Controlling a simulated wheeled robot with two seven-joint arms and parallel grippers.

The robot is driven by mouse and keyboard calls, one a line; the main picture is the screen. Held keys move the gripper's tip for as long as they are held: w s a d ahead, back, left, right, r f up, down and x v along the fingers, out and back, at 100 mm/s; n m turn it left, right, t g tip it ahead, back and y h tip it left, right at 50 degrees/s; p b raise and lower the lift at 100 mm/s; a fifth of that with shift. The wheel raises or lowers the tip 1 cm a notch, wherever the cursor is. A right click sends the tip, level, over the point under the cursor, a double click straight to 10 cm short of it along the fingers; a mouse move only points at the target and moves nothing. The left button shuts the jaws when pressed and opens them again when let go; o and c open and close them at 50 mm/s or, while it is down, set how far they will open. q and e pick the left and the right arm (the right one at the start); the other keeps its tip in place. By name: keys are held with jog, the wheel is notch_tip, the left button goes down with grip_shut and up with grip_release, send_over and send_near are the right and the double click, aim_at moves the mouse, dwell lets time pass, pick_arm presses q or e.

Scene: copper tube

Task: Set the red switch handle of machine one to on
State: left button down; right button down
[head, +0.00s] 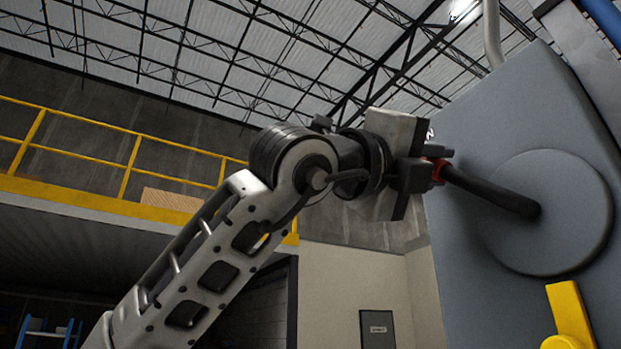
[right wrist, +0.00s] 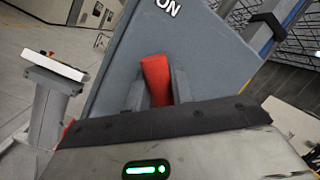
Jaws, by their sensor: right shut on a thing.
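The grey machine (head: 500,110) stands at the right in the head view, with a large round disc (head: 570,225) on its face. A dark lever (head: 490,192) runs from the disc up and left to a red handle (head: 438,168). My right gripper (head: 420,174) is shut on this handle and hides much of it. In the right wrist view, the red handle (right wrist: 157,78) sits between the two fingers. The letters "ON" (right wrist: 168,7) show on the machine face just beyond the handle's tip. My left gripper is not in view.
A yellow part (head: 570,315) stands out at the lower right of the machine. A yellow railing (head: 130,150) runs along the wall behind. In the right wrist view, a grey stand with a white top (right wrist: 52,65) is at the left, with open floor around it.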

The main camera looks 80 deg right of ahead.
jog(key=c, duration=1.2)
grip_release()
jog(key=shift+s+a, duration=0.1)
jog(key=b+v, duration=0.2)
jog(key=v, duration=1.4)
jog(key=shift+b, duration=0.3)
jog(key=shift+r, duration=0.1)
